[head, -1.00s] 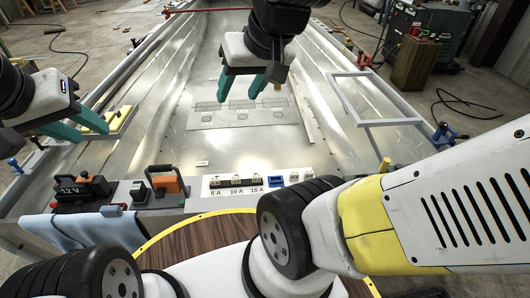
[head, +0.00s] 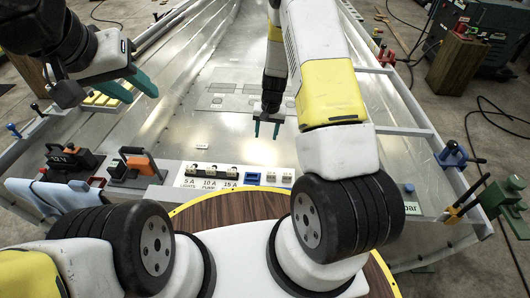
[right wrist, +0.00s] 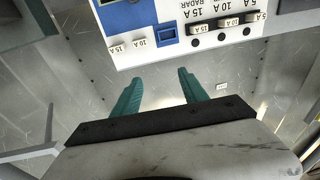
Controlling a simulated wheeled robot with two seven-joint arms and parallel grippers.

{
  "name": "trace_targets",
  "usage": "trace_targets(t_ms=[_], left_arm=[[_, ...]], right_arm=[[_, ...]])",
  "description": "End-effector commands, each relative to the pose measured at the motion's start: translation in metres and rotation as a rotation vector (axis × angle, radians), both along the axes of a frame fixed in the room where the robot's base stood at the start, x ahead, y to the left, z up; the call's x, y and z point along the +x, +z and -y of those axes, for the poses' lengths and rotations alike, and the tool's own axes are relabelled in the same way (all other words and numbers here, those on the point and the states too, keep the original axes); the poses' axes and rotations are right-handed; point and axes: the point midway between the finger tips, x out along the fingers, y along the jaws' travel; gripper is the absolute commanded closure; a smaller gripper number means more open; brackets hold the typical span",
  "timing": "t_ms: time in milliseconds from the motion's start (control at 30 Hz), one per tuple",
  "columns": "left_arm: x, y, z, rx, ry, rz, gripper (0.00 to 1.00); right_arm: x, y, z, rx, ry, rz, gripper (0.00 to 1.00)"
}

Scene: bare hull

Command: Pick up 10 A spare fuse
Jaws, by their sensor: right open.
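The 10 A spare fuse (right wrist: 140,43) is a small pale block on the white panel edge, between the 15 A spare (right wrist: 117,49) and a blue square piece (right wrist: 167,35). In the head view the 10 A spare (head: 270,177) sits just right of the blue piece (head: 253,178). My right gripper (head: 267,129) is open and empty over the metal floor beyond the panel. In the right wrist view its teal fingers (right wrist: 160,82) are apart, pointing toward the panel, touching nothing. My left gripper (head: 130,88) is open and empty at the upper left.
Labelled fuses for lights, pump and radar (head: 210,171) sit left of the spares. A 12 V battery (head: 72,160) and an orange-handled device (head: 133,165) stand further left. A grey frame (head: 400,130) is at right. The hull floor (head: 215,125) is mostly clear.

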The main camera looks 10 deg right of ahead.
Motion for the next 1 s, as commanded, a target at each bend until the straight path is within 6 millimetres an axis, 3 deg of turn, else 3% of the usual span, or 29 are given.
trace_targets(t_ms=[33, 100, 200, 300, 1000], left_arm=[[0.000, 0.000, 0.000, 0.000, 0.000, 0.000, 0.64], [0.000, 0.000, 0.000, 0.000, 0.000, 0.000, 0.64], [0.000, 0.000, 0.000, 0.000, 0.000, 0.000, 0.64], [0.000, 0.000, 0.000, 0.000, 0.000, 0.000, 0.64], [0.000, 0.000, 0.000, 0.000, 0.000, 0.000, 0.64]], right_arm=[[-0.006, -0.033, 0.003, -0.018, -0.004, -0.028, 0.49], [-0.011, -0.069, 0.007, -0.039, -0.010, -0.051, 0.49], [-0.020, -0.107, 0.012, -0.065, -0.015, -0.075, 0.49], [-0.027, -0.131, 0.015, -0.080, -0.016, -0.088, 0.49], [-0.032, -0.219, 0.018, -0.089, -0.018, -0.095, 0.49]])
